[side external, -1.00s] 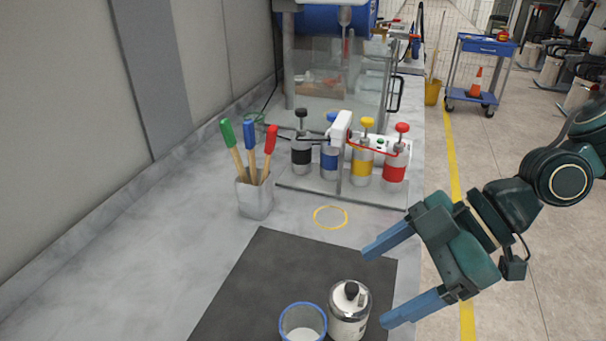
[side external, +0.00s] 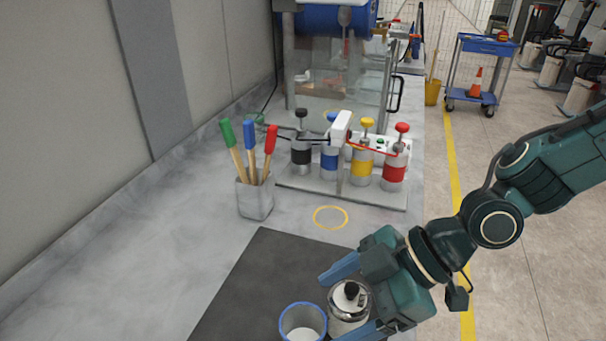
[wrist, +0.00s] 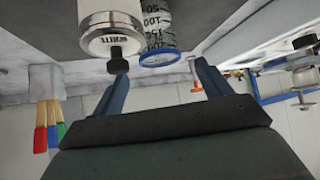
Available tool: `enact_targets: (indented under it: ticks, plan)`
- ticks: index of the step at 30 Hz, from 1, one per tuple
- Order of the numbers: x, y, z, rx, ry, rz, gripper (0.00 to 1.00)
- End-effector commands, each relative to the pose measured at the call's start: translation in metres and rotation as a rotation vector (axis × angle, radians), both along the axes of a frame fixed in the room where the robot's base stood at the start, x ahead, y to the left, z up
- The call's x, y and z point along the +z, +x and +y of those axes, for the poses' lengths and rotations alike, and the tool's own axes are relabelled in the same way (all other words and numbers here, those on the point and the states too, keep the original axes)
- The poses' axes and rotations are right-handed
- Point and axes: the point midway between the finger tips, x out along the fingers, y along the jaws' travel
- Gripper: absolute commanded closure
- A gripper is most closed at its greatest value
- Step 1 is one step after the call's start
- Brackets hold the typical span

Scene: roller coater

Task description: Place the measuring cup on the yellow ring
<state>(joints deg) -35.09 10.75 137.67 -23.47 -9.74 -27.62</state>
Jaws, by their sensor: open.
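The measuring cup (side external: 303,322), clear with a blue rim, stands on the dark mat (side external: 262,285) at the bottom of the side view, partly cut off. In the wrist view its marked wall (wrist: 157,22) lies ahead of the gap between my fingers. My gripper (side external: 329,309) is open and low over the mat, its fingers either side of a silver lidded can (side external: 349,308) in the side view. The fingers also show in the wrist view (wrist: 160,72), with nothing held between them. The yellow ring (side external: 330,229) lies empty on the counter behind the mat.
A holder (side external: 255,200) with coloured-handled tools stands left of the ring. A rack of colour-banded pump bottles (side external: 362,168) stands behind it. The left counter is clear.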

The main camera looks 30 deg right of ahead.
Motion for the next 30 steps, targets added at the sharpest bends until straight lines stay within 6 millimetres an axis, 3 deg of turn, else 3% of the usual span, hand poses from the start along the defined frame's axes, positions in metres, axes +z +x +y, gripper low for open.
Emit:
enact_targets:
  ticks: [8,21,30]
  plan:
    - [-0.004,0.002,0.005,0.0,-0.001,0.0,0.23]
    - [-0.03,0.013,0.032,0.001,-0.001,0.001,0.23]
    - [-0.034,0.016,0.036,-0.001,0.0,-0.001,0.23]
